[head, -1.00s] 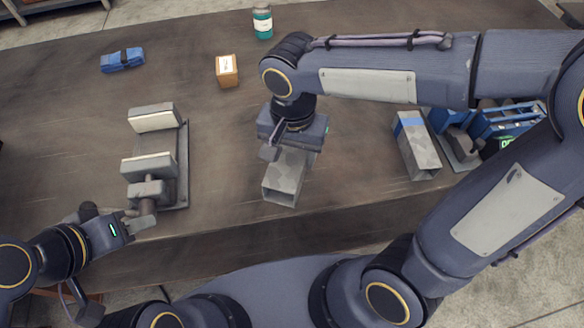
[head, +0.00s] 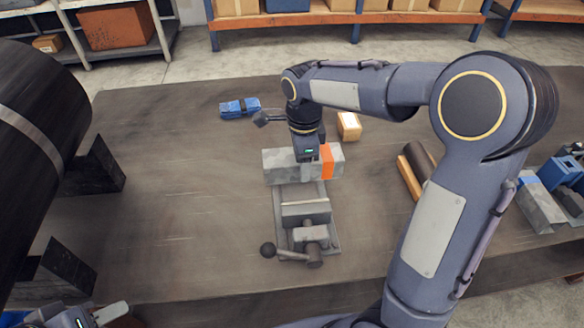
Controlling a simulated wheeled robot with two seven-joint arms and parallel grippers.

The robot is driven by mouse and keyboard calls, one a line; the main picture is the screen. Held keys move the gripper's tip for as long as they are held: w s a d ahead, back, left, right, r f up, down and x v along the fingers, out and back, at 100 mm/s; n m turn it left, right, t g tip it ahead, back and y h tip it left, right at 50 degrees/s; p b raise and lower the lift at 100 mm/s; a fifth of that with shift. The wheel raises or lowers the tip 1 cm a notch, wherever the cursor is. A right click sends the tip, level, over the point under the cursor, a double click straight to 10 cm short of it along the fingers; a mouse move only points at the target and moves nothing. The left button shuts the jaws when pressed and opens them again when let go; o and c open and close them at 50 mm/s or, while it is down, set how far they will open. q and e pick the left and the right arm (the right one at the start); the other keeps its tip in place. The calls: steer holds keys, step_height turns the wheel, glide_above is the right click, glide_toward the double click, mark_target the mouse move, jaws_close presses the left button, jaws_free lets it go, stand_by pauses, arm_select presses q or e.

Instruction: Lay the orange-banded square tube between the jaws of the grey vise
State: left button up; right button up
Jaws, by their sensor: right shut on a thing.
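The grey square tube (head: 290,165) with an orange band (head: 327,160) near its right end is held level, lying left to right. My right gripper (head: 306,172) is shut on its middle from above. The tube is over the far part of the grey vise (head: 334,238), beyond the near jaw (head: 305,213), and hides the far jaw. I cannot tell its height or whether it touches the vise.
A large dark cylinder (head: 40,115) with dark blocks stands at the left. A blue bundle (head: 240,107) and small box (head: 349,125) lie beyond the tube. A blue-banded tube (head: 540,207) is at right. The table left of the vise is clear.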

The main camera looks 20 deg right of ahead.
steer(key=shift+w+f, duration=0.1)
steer(key=shift+f+b, duration=0.65)
step_height(320, 180, down, 4)
steer(key=b, duration=0.3)
steer(key=shift+f+b, duration=1.6)
steer(key=shift+f, duration=0.45)
steer(key=o, duration=1.3)
steer(key=shift+o, duration=0.7)
steer(key=shift+f, duration=0.1)
